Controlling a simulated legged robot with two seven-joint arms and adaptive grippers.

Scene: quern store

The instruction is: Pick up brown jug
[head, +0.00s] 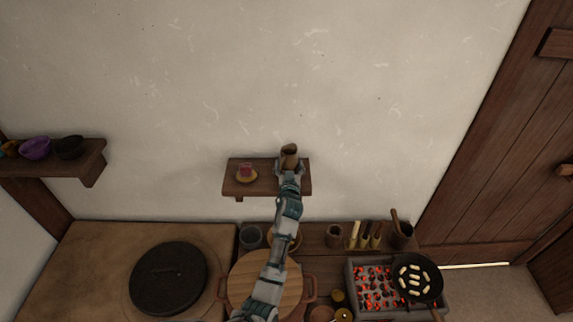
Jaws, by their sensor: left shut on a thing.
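The brown jug (289,152) is at the right part of a small wooden wall shelf (237,187). My left gripper (289,164) is at the jug and shut on it. The arm reaches up from the bottom of the head view and hides the jug's lower part. I cannot tell whether the jug still touches the shelf. My right gripper is not in view.
Below are a round wooden board (250,280), a black lid (168,278), a grey pot (250,236), and glowing coals (375,287) beside a pan (416,277).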

